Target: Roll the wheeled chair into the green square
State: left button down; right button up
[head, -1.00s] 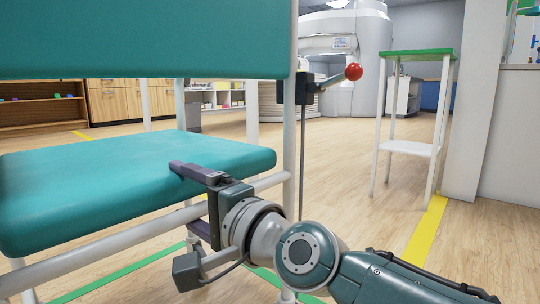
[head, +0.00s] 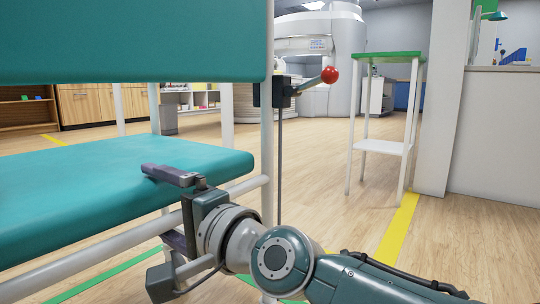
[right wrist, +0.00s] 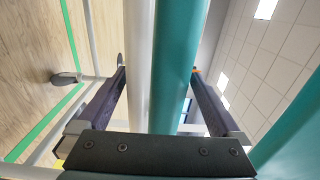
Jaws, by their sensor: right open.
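The wheeled chair has a teal seat (head: 100,185), a teal backrest (head: 130,40) and a white tube frame; it fills the left of the head view. A lever with a red knob (head: 330,75) stands out from its side. My right gripper (head: 160,205) is open at the seat's side edge, one finger above the seat and one below. In the right wrist view, the white rail (right wrist: 140,60) and the seat edge (right wrist: 176,60) lie between its open fingers. Green floor lines (head: 115,275) pass beneath the chair; the whole square is not visible. My left gripper is not in view.
A white stand with a green top (head: 375,57) is to the right, beside a pale wall (head: 440,110) and a yellow floor line (head: 398,235). A large white scanner (head: 335,50) and wooden cabinets (head: 90,105) are behind. Open wooden floor lies between.

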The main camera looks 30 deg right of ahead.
jog(key=p+v, duration=0.3)
jog(key=v, duration=0.8)
jog(key=shift+s, duration=0.35)
jog(key=shift+r, duration=0.2)
